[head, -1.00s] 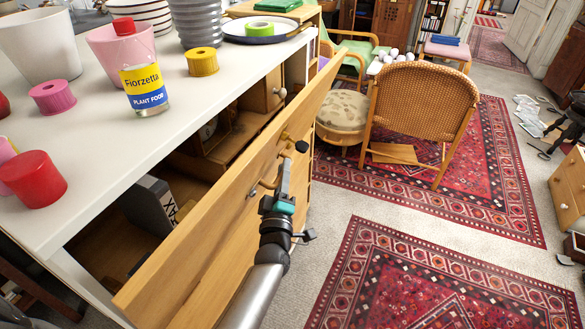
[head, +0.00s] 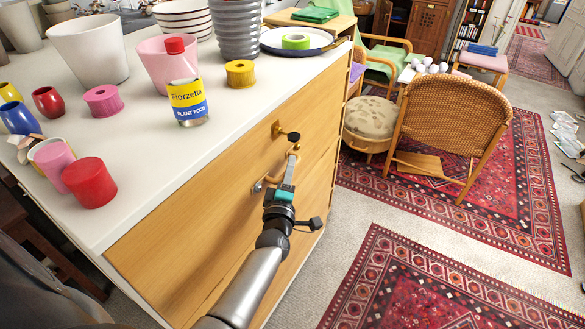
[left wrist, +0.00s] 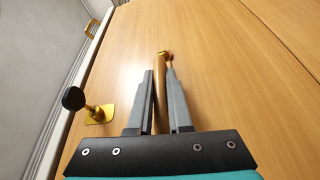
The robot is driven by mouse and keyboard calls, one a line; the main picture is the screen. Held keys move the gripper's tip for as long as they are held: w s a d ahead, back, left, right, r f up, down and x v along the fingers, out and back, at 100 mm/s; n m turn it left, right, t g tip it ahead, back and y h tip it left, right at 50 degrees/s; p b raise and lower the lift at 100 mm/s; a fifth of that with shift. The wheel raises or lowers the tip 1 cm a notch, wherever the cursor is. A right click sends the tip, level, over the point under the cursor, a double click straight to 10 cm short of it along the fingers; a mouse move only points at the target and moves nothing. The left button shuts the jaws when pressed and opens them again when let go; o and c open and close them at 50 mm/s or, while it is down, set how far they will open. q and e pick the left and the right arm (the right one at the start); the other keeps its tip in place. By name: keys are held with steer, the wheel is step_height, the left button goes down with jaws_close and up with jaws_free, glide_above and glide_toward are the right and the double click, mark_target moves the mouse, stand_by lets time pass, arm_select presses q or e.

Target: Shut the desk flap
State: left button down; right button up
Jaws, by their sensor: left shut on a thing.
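The desk flap (head: 195,230) is a light wooden panel below the white desk top. It stands upright and looks flush with the desk front, with no opening showing along its top. My left gripper (head: 288,176) is at the flap's bar handle (head: 262,182). In the left wrist view, the two fingers of the left gripper (left wrist: 159,80) are shut on the handle (left wrist: 161,62). A black knob on a brass plate (head: 279,130) sits above the gripper; it also shows in the left wrist view (left wrist: 98,114). My right gripper is out of view.
The desk top (head: 240,120) carries a plant food bottle (head: 188,95), several pots and small coloured containers, and a plate (head: 270,42). A wicker chair (head: 450,115) and a round stool (head: 370,120) stand to the right. The rug (head: 430,285) in front is clear.

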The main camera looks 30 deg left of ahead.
arm_select(q)
steer(key=c, duration=0.8)
jaws_free()
steer(key=shift+d, duration=0.1)
steer(key=shift+c, duration=0.2)
steer(key=shift+s, duration=0.15)
steer(key=p+v, duration=0.1)
steer(key=v, duration=1.4)
steer(key=s+d+f+m+g+h, duration=0.2)
steer(key=s+d+f+m, duration=0.15)
steer(key=f, duration=0.45)
steer(key=s+d+f+m+g+h, duration=0.2)
steer(key=f+m+h, duration=0.1)
steer(key=f+m, duration=0.3)
steer(key=s+d+f+m+g+h, duration=0.2)
steer(key=d+f+m, duration=0.1)
steer(key=f, duration=0.6)
steer(key=s+a+f+m+g, duration=0.2)
steer(key=s+f+m+g, duration=0.3)
steer(key=s, duration=0.8)
steer(key=s+a+f+m+g, duration=0.1)
steer(key=s+f+m+g, duration=0.4)
steer(key=s+f, duration=0.5)
steer(key=s, duration=0.3)
steer(key=shift+a+f+g+y, duration=0.3)
steer(key=shift+a+f, duration=0.05)
steer(key=shift+a, duration=0.05)
